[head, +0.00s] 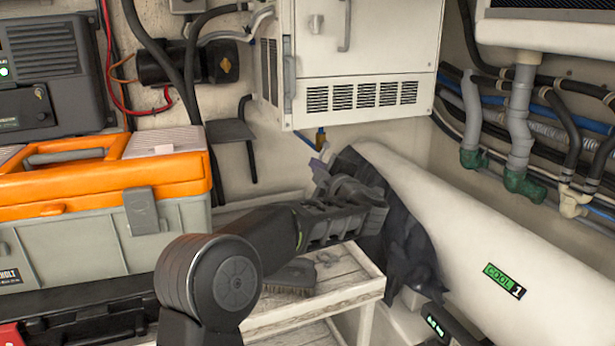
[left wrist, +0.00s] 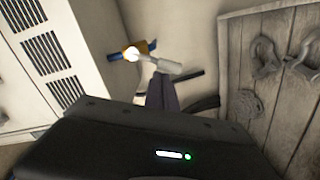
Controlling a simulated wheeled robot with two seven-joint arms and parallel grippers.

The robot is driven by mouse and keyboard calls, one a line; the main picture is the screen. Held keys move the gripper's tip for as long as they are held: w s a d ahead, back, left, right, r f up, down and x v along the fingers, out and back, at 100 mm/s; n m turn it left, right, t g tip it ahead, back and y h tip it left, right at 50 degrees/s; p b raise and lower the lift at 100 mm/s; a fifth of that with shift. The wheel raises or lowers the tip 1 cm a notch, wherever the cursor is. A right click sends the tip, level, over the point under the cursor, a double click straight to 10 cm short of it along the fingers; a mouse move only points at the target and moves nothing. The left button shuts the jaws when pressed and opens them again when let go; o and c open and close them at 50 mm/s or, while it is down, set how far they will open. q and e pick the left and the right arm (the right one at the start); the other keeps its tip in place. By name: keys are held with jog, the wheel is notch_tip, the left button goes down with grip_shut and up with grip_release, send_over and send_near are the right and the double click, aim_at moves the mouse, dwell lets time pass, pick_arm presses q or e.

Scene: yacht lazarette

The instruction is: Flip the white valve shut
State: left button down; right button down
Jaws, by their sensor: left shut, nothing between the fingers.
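The valve sits on a thin blue pipe under the white cabinet. In the left wrist view its white lever (left wrist: 158,64) sticks out from a brass body (left wrist: 150,47). In the head view the brass body (head: 321,139) shows just below the cabinet, and my left arm and gripper hide part of the area below it. My left gripper (head: 322,163) is shut and empty, with its tips close below the valve. In the left wrist view its dark fingers (left wrist: 161,90) end near the lever; I cannot tell whether they touch it. A dark housing with a green light at the lower right may be my right gripper; its fingers are hidden.
The white cabinet (head: 360,60) hangs above the gripper. A thick white duct (head: 480,240) runs along the right. An orange and grey toolbox (head: 105,185) stands at left. A wooden shelf (head: 340,285) holding a brush (head: 291,277) lies below my left arm.

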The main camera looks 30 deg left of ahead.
pick_arm(q)
jog(key=shift+w+d+f+n+b, duration=0.65)
jog(key=shift+w+f+n+b, duration=0.15)
jog(key=shift+n+b, duration=0.4)
pick_arm(e)
jog(key=shift+w+f, duration=0.1)
jog(key=shift+f, duration=1.5)
